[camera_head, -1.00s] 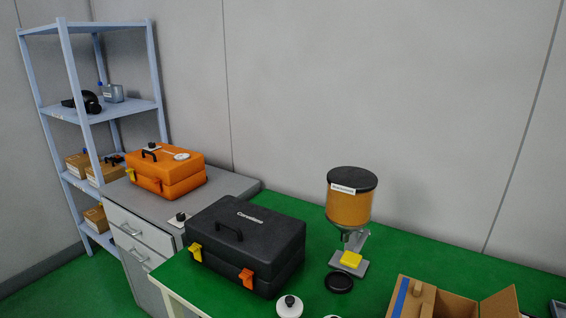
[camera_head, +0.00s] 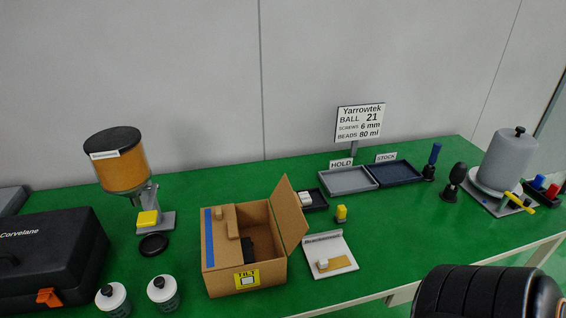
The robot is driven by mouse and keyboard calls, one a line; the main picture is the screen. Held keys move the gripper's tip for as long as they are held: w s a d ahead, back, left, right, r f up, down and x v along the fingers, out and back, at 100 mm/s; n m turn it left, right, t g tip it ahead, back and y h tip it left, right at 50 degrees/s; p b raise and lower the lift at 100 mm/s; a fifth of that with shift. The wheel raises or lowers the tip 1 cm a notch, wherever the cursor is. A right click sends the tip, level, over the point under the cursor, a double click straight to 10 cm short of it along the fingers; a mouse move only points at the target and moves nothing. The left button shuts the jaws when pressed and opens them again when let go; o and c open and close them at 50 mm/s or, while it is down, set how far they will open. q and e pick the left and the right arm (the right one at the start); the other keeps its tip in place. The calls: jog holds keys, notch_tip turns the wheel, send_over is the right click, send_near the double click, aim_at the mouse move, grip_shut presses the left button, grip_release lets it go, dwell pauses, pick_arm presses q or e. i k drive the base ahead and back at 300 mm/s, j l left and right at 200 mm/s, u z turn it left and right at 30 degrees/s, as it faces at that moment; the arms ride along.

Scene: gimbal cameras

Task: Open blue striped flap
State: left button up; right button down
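An open cardboard box (camera_head: 220,277) stands on the green table, with a yellow TILT label on its front. The right flap (camera_head: 290,212) stands up and leans outward. Neither gripper is in view. A black rounded part (camera_head: 480,293), probably of my own arm, fills the bottom right corner.
A black case (camera_head: 50,250) and two white jars (camera_head: 163,293) stand left of the box. A bead dispenser (camera_head: 126,172) is behind. A white board (camera_head: 331,256), yellow item (camera_head: 341,213), HOLD tray (camera_head: 347,181) and STOCK tray (camera_head: 394,174) lie right. Green table is bare right of the board.

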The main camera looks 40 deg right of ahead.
aim_at(221, 249)
jog(key=k+l, duration=0.2)
jog(key=l, duration=0.15)
jog(key=k+l, duration=0.15)
jog(key=l, duration=0.2)
jog(key=k+l, duration=0.2)
jog(key=l, duration=0.15)
jog(key=k+l, duration=0.2)
jog(key=l, duration=0.2)
jog(key=k+l, duration=0.2)
jog(key=l, duration=0.15)
jog(key=k+l, duration=0.15)
jog(key=l, duration=0.2)
